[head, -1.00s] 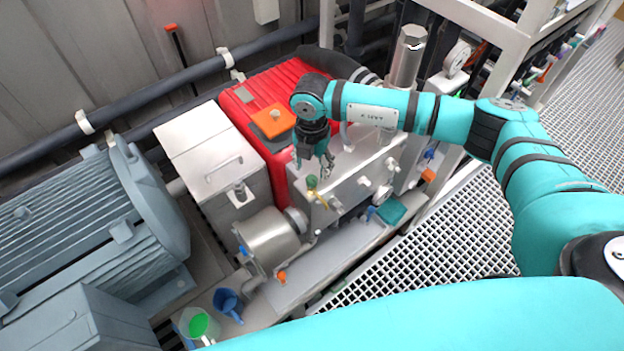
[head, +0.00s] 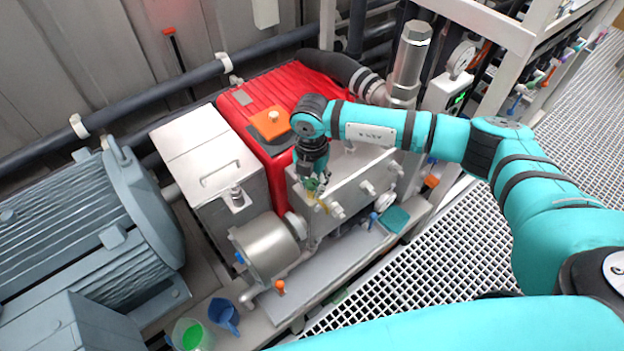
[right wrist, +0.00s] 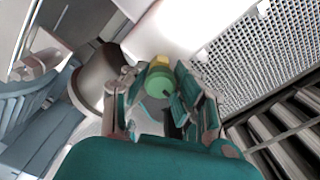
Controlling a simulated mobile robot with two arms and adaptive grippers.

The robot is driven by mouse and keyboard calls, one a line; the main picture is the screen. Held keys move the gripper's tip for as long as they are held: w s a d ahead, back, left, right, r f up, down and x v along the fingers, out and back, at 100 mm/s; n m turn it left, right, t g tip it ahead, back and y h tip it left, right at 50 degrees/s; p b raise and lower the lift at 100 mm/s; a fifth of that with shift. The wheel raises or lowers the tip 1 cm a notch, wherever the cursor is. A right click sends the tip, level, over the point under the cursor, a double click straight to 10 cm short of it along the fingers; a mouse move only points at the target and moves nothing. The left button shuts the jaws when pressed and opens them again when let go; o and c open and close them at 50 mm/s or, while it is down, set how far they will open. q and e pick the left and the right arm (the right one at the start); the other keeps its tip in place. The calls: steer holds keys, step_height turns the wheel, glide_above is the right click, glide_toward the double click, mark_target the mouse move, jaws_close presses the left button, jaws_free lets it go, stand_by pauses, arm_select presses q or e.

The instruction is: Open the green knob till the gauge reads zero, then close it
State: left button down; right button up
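The green knob (right wrist: 159,83) has a yellow part beyond it and sits on the front of the silver pump block (head: 345,190). In the head view the green knob (head: 311,185) is small and partly hidden by my right gripper (head: 315,178), which points down at it. In the right wrist view my right gripper (right wrist: 162,100) has its fingers apart, one on each side of the knob. I cannot make out contact with either finger. A round white-faced gauge (head: 461,60) stands at the upper right; its reading is too small to tell. My left gripper is not in view.
A red housing (head: 270,110) with an orange block (head: 270,124) lies behind the pump block. A steel cylinder (head: 410,60) rises near the gauge. A blue jug (head: 224,314) and a container with green contents (head: 192,335) stand at lower left. Grating (head: 430,250) lies at right.

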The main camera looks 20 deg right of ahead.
jaws_close()
steer(key=n+b, duration=0.2)
steer(key=shift+f+n, duration=0.25)
steer(key=shift+n, duration=0.05)
steer(key=n+b, duration=0.1)
steer(key=n, duration=0.1)
steer(key=shift+r+n, duration=0.15)
steer(key=shift+n, duration=0.15)
steer(key=n+b, duration=0.2)
steer(key=shift+n, duration=0.3)
steer(key=shift+n+b, duration=0.35)
steer(key=shift+n, duration=0.45)
steer(key=n+b, duration=0.2)
steer(key=n, duration=0.1)
steer(key=shift+f, duration=0.2)
steer(key=shift+r+n+b, duration=0.2)
steer(key=shift+n+b, duration=0.45)
steer(key=shift+n, duration=0.45)
steer(key=shift+f+n+b, duration=0.2)
steer(key=shift+n+b, duration=0.7)
steer(key=shift+n, duration=0.2)
steer(key=shift+r+n+b, duration=0.15)
steer(key=shift+n+b, duration=0.4)
steer(key=shift+n, duration=0.45)
steer(key=shift+r, duration=0.15)
steer(key=o, duration=0.7)
jaws_free()
